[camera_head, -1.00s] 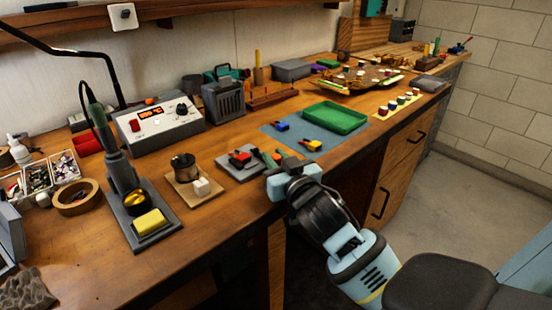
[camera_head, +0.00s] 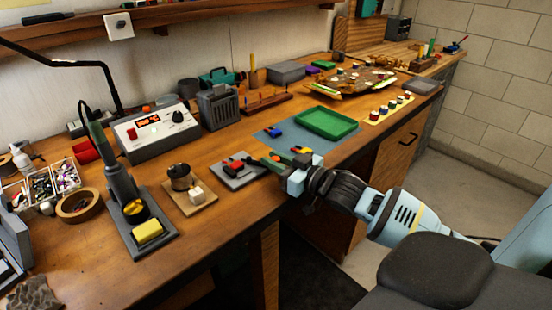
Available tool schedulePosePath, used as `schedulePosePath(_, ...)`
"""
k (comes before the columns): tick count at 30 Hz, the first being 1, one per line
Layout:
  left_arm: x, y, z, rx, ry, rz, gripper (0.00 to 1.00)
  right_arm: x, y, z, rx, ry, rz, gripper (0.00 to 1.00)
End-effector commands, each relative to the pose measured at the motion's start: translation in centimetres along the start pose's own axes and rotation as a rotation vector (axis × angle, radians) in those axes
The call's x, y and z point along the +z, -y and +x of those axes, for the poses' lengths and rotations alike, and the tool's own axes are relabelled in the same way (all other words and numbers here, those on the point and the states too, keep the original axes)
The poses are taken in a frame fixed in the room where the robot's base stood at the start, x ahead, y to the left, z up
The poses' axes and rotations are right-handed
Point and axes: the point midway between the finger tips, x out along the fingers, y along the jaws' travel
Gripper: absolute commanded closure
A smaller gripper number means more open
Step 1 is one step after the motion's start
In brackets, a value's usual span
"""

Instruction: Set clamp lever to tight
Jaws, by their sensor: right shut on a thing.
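A grey plate (camera_head: 250,178) lies near the bench's front edge and carries a small clamp (camera_head: 237,166) with black and red parts. A small green and orange piece (camera_head: 270,164) shows at the plate's right end. My right gripper (camera_head: 281,168) is at this end, low over the bench edge, its arm coming in from the right. It is shut on a small part there, which I take to be the clamp lever; its jaws and body hide most of it, so the lever's angle cannot be told. My left gripper is not in view.
A blue-grey mat (camera_head: 331,146) with a green tray (camera_head: 326,124) and small toy-like parts lies behind my right gripper.

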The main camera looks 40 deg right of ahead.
Motion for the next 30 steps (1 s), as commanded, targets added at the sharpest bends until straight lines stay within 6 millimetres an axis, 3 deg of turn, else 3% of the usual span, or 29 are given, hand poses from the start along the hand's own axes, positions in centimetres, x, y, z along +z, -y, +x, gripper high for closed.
schedulePosePath(18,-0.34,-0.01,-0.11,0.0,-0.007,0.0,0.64,-0.02,-0.09,0.05,-0.034,-0.001,-0.002,1.0)
schedulePosePath(19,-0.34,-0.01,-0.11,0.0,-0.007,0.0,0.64,-0.02,-0.08,0.05,-0.034,-0.001,-0.002,0.76)
schedulePosePath(23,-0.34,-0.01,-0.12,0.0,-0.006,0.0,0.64,-0.01,-0.07,0.05,-0.035,0.0,-0.002,0.59)
schedulePosePath(30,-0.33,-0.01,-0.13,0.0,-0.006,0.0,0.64,0.01,-0.04,0.04,-0.035,0.0,-0.001,0.59)
